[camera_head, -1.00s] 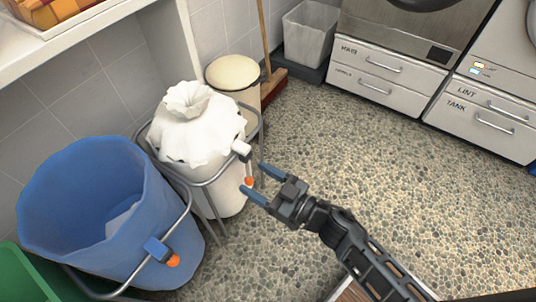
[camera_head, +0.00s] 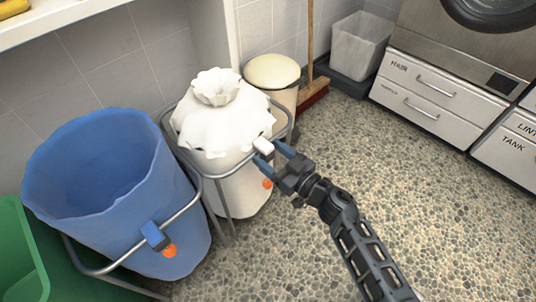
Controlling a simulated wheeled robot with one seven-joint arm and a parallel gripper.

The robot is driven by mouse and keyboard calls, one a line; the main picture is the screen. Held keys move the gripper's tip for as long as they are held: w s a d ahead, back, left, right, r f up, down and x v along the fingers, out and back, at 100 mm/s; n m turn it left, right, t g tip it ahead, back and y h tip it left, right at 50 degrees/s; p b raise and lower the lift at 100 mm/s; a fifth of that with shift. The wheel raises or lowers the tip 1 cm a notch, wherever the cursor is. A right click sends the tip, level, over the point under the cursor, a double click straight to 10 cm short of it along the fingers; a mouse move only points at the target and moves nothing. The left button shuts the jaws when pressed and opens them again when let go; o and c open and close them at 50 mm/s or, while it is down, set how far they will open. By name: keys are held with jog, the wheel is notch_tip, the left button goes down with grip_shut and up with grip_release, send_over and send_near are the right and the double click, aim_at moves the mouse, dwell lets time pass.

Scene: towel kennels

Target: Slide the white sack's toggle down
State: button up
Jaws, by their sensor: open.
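The white sack (camera_head: 222,120) stands upright in a grey metal frame, its top gathered into a ruffled neck. Its white toggle (camera_head: 264,146) sits on the front right of the sack near the frame's upper rail. An orange cord end (camera_head: 267,184) hangs below the toggle against the sack. My gripper (camera_head: 268,155) is open, with its blue fingertips right at the toggle, one to its upper right and one to its lower left. I cannot tell whether the fingers touch it.
A blue sack (camera_head: 100,190) with its own blue toggle and orange end stands open at left. A green bin (camera_head: 22,250) is at far left. A cream bin (camera_head: 272,72), a broom (camera_head: 313,93) and drawers (camera_head: 420,98) stand behind. The pebbled floor at right is clear.

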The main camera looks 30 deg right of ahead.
jog(key=shift+w+a, duration=0.25)
jog(key=shift+w, duration=0.45)
grip_shut()
